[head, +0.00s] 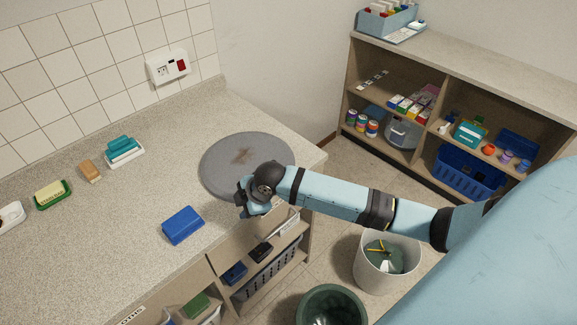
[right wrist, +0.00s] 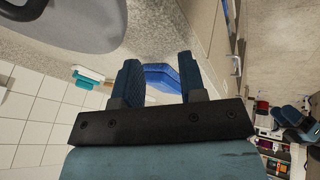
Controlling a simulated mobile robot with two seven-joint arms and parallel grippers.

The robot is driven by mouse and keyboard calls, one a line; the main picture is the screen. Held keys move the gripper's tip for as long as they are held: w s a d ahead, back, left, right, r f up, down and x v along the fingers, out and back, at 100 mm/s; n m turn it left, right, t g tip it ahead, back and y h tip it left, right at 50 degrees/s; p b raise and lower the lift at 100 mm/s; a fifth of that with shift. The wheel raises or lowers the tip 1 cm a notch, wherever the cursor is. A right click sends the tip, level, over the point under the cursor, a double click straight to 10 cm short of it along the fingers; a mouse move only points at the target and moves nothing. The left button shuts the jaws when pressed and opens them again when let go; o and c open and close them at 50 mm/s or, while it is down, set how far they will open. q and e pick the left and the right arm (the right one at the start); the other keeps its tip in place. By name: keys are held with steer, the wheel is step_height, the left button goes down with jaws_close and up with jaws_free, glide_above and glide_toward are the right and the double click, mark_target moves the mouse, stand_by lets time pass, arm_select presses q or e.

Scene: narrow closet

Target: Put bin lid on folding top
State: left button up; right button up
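The bin lid, a round grey disc (head: 225,160) with a brownish mark, lies flat on the speckled folding top (head: 130,220) near its right end. The lid also shows in the right wrist view (right wrist: 95,25), at the upper left, with part of a dark handle-like piece at the corner. My right gripper (head: 243,200) is at the lid's front edge, over the counter. In the right wrist view its two fingers (right wrist: 158,70) are apart with nothing held between them. Whether it touches the lid cannot be told. My left gripper is not in view.
A blue block (head: 182,225) lies left of my right gripper. A soap dish (head: 52,194), brush (head: 90,171) and teal item (head: 123,149) stand further left. A white bin (head: 388,265) and dark green bin (head: 331,306) stand on the floor. Shelves (head: 455,65) are at the right.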

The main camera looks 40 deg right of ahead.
steer(key=s+a+f+m+t+y, duration=0.1)
steer(key=s+a+f+m, duration=0.15)
steer(key=s, duration=0.25)
steer(key=s+a+f+m+t, duration=0.2)
steer(key=s+f+m, duration=0.1)
steer(key=s, duration=0.2)
steer(key=s+d+f+m+t+h, duration=0.1)
steer(key=s+d+m+t, duration=0.1)
steer(key=s+m, duration=0.5)
steer(key=s+t, duration=0.1)
steer(key=s, duration=0.5)
steer(key=shift+d+f, duration=0.35)
